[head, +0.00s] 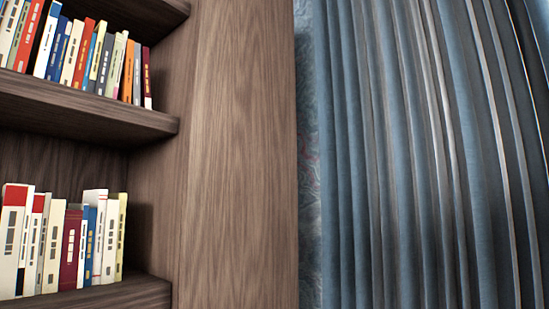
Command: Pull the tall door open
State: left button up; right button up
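A tall brown wood-grain panel (243,150) stands upright in the middle of the head view and runs past the top and bottom edges. I cannot tell whether it is the tall door or the side of the bookcase. No handle, hinge or gap shows on it. Neither of my grippers is in view.
An open wooden bookcase shelf (85,112) is on the left. Several upright books stand on it (78,60) and on the shelf below (70,240). Blue-grey curtains (400,160) hang on the right, with a narrow strip of patterned wall (308,150) beside the panel.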

aim_at(239, 249)
jog(key=i+u, duration=0.3)
jog(key=i+l+u, duration=0.2)
jog(key=i+u, duration=0.15)
jog(key=i+l+u, duration=0.3)
jog(key=i, duration=0.2)
